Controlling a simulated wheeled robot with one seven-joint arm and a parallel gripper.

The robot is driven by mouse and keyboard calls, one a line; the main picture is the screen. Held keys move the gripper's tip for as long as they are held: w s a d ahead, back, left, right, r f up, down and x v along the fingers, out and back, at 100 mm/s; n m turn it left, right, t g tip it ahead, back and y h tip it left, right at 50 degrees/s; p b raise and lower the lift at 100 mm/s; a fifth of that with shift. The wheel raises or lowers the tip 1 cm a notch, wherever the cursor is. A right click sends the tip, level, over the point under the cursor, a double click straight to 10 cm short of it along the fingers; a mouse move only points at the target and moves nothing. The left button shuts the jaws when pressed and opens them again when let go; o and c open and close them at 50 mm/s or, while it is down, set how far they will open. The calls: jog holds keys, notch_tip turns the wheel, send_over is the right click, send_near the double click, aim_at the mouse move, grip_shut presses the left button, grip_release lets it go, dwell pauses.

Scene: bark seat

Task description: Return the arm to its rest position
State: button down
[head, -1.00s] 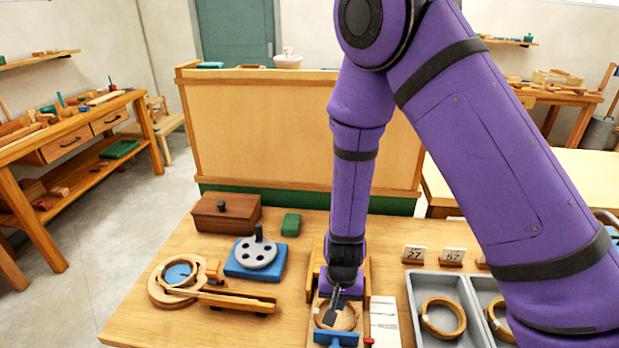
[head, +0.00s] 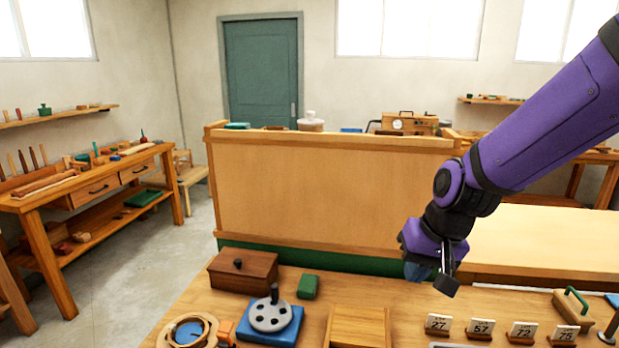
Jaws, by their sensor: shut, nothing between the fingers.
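My purple arm reaches in from the right side of the head view. My gripper (head: 446,283) hangs above the back part of the wooden bench (head: 408,312), a little behind the number cards. Its fingers look closed and hold nothing. The gripper appears clear of everything on the bench.
On the bench stand a dark wooden box (head: 243,271), a green block (head: 308,287), a blue block (head: 284,333) with a grey holed disc (head: 270,316), a wooden fixture (head: 358,326) and number cards (head: 438,323). A wooden partition (head: 330,190) rises behind.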

jog(key=s+d+r+t+h, duration=0.2)
jog(key=s+d+r, duration=0.9)
jog(key=s+r, duration=0.3)
jog(key=shift+s+d+r+n+t, duration=0.3)
jog(key=shift+s+d+r+t, duration=0.1)
jog(key=shift+s, duration=0.5)
dwell(0.8)
